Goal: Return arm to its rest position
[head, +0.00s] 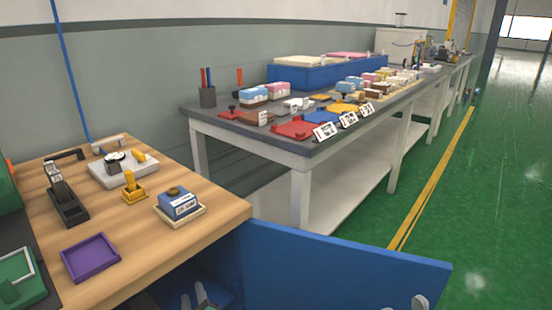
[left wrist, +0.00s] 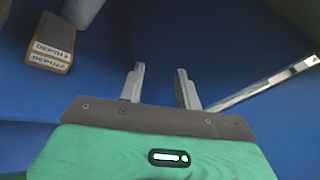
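My left gripper (head: 197,297) shows at the bottom edge of the head view, low in front of the wooden bench and beside the open blue panel. In the left wrist view its two grey fingers (left wrist: 160,85) stand apart with nothing between them. Blue surfaces lie beyond the fingers.
The wooden bench (head: 150,240) holds a purple tray (head: 90,258), a blue box (head: 179,203), a yellow stamp-like tool (head: 133,188) and a black device (head: 67,200). The blue panel (head: 340,270) juts out at right. A long grey table (head: 240,128) with many items stands behind.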

